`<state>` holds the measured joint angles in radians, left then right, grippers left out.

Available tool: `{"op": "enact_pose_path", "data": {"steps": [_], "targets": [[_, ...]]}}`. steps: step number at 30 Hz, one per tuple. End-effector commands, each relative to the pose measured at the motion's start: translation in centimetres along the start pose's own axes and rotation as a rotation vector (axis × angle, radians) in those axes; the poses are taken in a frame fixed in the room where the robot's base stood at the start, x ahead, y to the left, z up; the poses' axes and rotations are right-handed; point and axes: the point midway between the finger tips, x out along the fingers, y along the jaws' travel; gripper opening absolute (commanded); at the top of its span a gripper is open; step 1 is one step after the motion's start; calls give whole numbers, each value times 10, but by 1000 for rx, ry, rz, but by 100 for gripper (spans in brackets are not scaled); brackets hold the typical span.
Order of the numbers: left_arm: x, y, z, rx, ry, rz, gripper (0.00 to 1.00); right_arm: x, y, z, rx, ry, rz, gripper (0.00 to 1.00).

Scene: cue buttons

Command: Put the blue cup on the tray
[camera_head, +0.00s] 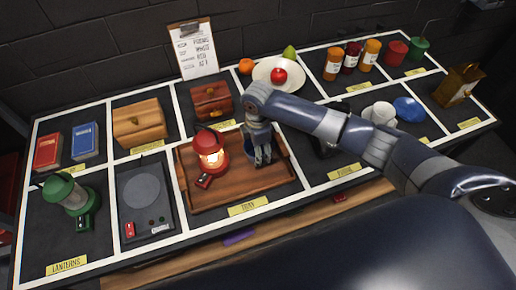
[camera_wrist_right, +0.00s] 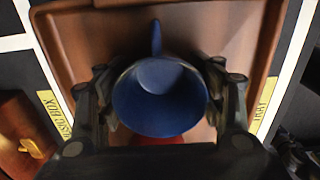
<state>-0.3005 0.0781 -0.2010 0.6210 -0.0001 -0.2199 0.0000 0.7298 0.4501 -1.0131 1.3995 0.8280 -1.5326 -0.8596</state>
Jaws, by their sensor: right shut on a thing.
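The blue cup (camera_wrist_right: 155,103) is between the fingers of my right gripper (camera_wrist_right: 160,100) in the right wrist view, its open mouth facing the camera and its handle pointing up in the picture. The gripper is shut on it. In the head view the right gripper (camera_head: 262,160) hides most of the cup (camera_head: 249,150), which is over the right half of the wooden tray (camera_head: 225,202). I cannot tell whether the cup's base touches the tray. My left gripper is not in view.
The tray's front right is clear.

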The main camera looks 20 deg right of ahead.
Motion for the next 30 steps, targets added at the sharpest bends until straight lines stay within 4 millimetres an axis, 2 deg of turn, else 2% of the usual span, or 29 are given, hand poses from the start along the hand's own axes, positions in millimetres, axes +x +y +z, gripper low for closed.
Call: {"op": "enact_pose_path", "data": {"steps": [2, 3, 5, 6, 16, 20, 23, 30], "targets": [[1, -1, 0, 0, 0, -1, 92, 3, 0, 0, 1, 0, 0, 33], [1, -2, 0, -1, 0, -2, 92, 3, 0, 0, 1, 0, 0, 67], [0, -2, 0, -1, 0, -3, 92, 2, 0, 0, 1, 0, 0, 81], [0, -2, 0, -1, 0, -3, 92, 2, 0, 0, 1, 0, 0, 83], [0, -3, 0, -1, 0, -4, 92, 2, 0, 0, 1, 0, 0, 83], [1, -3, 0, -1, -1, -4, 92, -7, 0, 0, 0, 0, 1, 83], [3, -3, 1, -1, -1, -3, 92, -22, 1, 0, 1, 0, 3, 83], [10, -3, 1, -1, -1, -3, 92, -75, 1, 0, -1, 2, 4, 83]]}}
